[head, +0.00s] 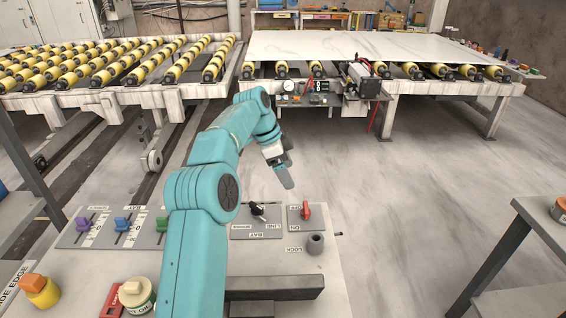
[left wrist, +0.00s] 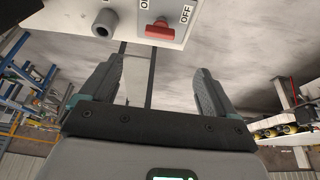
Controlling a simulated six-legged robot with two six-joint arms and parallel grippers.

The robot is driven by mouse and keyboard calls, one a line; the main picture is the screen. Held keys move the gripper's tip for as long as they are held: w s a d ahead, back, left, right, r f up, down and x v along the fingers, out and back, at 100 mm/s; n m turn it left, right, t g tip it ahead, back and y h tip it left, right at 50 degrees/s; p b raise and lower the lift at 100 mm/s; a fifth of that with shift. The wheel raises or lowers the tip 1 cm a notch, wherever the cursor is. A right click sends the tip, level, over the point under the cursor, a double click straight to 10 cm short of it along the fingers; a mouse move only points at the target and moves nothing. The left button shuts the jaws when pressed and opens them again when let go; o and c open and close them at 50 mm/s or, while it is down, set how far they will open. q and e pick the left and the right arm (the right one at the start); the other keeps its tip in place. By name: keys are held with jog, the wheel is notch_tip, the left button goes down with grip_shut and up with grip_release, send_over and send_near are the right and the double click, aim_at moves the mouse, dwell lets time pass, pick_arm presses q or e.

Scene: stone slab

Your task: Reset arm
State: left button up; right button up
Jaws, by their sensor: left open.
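My left arm rises from the bottom of the head view, and its gripper (head: 284,174) hangs in the air above the far edge of the control panel (head: 335,285). In the left wrist view the left gripper (left wrist: 156,78) has its two fingers wide apart with nothing between them. A red ON/OFF switch (head: 306,211) sits on the panel below and right of the gripper; it also shows in the left wrist view (left wrist: 160,31), beyond the fingers. A black-handled selector (head: 259,211) and a grey lock cylinder (head: 316,243) are nearby. My right gripper is not in view.
Purple (head: 82,224), blue (head: 122,224) and green (head: 161,225) sliders line the panel's left. An oil container (head: 139,296) and a yellow-orange bottle (head: 40,291) stand in front. A pale slab (head: 350,46) lies on the yellow roller table behind.

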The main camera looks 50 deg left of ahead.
pick_arm(q)
jog(key=shift+v, duration=1.1)
